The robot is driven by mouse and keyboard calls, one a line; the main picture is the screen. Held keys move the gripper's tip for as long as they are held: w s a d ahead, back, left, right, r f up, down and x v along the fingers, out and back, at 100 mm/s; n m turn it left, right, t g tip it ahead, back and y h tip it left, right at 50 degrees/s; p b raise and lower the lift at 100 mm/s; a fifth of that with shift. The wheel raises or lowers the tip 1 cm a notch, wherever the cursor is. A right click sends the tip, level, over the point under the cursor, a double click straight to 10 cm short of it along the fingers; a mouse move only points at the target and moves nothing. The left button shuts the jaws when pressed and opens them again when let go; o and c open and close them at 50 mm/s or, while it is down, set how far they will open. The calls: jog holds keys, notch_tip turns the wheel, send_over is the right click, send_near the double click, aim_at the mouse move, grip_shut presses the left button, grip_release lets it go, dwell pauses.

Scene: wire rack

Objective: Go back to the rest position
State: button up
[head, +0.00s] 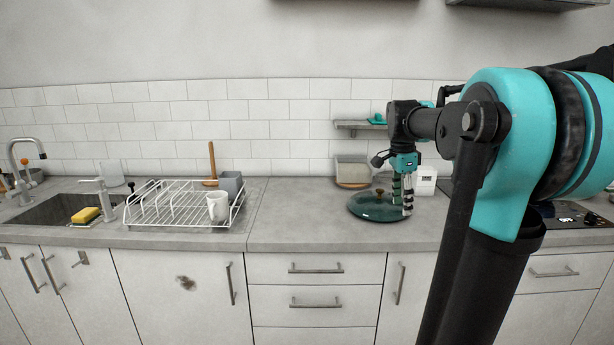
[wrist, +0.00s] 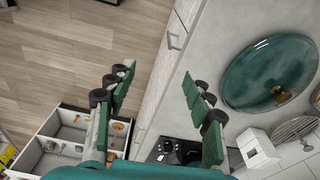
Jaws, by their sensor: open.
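My gripper (head: 403,193) is open and empty, with its fingers pointing down at the right part of the counter in the head view. Its fingers are spread apart in the wrist view (wrist: 157,88). A dark green round lid (head: 372,208) with a brown knob lies on the counter just behind and left of the fingers. The lid also shows at the upper right of the wrist view (wrist: 262,62), apart from the fingers there. The white wire rack (head: 172,213) stands on the counter at the left, with a white mug (head: 218,207) in it.
A sink (head: 55,207) with a yellow sponge (head: 85,215) is at the far left. A grey bin (head: 352,170) and a white box (head: 425,180) stand near the back wall. A small wall shelf (head: 360,126) is above. The counter between rack and lid is clear.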

jog(key=s+a+f+n+t, duration=0.1)
jog(key=s+a+f+n, duration=0.1)
jog(key=s+f+n, duration=0.2)
jog(key=s+a+f+n+t, duration=0.1)
jog(key=s+a+f+n, duration=0.2)
jog(key=f, duration=0.8)
jog(key=shift+s+n+y, duration=0.4)
jog(key=shift+s+n, duration=0.7)
jog(key=shift+s, duration=0.1)
jog(key=s+a+f+n, duration=0.1)
jog(key=s+f+n, duration=0.1)
jog(key=s+f, duration=0.1)
jog(key=s+a+f+n+t, duration=0.1)
jog(key=s+f+n, duration=0.2)
jog(key=s+f, duration=0.1)
jog(key=s+a+f+n+t, duration=0.1)
jog(key=s+f+n, duration=0.1)
jog(key=s+f, duration=0.1)
jog(key=shift+s+f+n+y, duration=0.3)
jog(key=shift+s+n, duration=0.05)
jog(key=shift+n, duration=0.05)
